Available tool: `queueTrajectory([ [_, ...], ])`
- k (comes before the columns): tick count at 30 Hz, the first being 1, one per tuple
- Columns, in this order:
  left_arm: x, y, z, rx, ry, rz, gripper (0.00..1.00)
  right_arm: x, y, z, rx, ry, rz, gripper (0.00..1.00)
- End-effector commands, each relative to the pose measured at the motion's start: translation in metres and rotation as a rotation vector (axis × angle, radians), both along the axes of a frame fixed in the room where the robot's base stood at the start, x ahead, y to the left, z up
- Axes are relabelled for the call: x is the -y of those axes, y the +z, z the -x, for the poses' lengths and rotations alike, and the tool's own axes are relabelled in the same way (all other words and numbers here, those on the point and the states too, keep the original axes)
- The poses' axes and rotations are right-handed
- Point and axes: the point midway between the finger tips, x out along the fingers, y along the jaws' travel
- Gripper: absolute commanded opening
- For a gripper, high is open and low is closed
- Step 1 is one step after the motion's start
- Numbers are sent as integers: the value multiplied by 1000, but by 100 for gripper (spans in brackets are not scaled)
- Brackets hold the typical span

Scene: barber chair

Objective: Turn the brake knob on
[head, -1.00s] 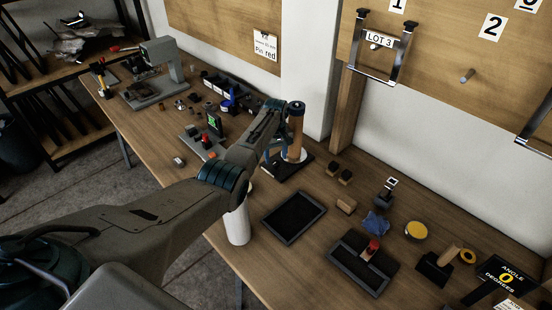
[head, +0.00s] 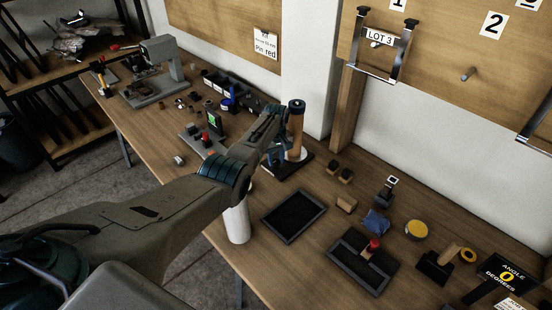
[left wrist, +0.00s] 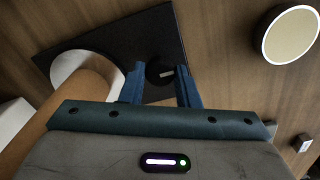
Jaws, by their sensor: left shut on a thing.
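A black round knob (left wrist: 160,72) with a pale mark sits on a dark base plate (left wrist: 178,35) in the left wrist view. The base (head: 284,171) also shows in the head view, with a wooden post (head: 296,132) with a black cap rising from a white collar (head: 301,155). My left gripper (left wrist: 160,88) has its two blue fingers on either side of the knob, shut on it. In the head view the left gripper (head: 276,155) is low beside the post, and the knob is hidden there. My right gripper is not in view.
A white cylinder (head: 237,224) stands under my left forearm near the table's front edge. An empty black tray (head: 293,216) and a tray with a red-topped stamp (head: 373,249) lie to the right. Small parts crowd the table behind the arm.

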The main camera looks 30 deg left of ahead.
Motion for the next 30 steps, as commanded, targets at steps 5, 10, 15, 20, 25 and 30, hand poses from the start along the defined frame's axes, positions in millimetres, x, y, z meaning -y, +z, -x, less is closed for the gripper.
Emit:
queueTrajectory([
  [5,0,0,0,0,-41,0,6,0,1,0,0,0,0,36],
  [10,0,0,0,-1,-133,1,6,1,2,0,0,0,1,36],
  [15,0,0,0,-1,-274,1,6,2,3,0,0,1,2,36],
  [20,0,0,0,-2,-426,1,6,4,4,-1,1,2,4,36],
  [25,0,0,0,-1,-588,1,6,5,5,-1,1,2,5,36],
  [30,0,0,0,-1,-749,1,6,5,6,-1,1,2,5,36],
])
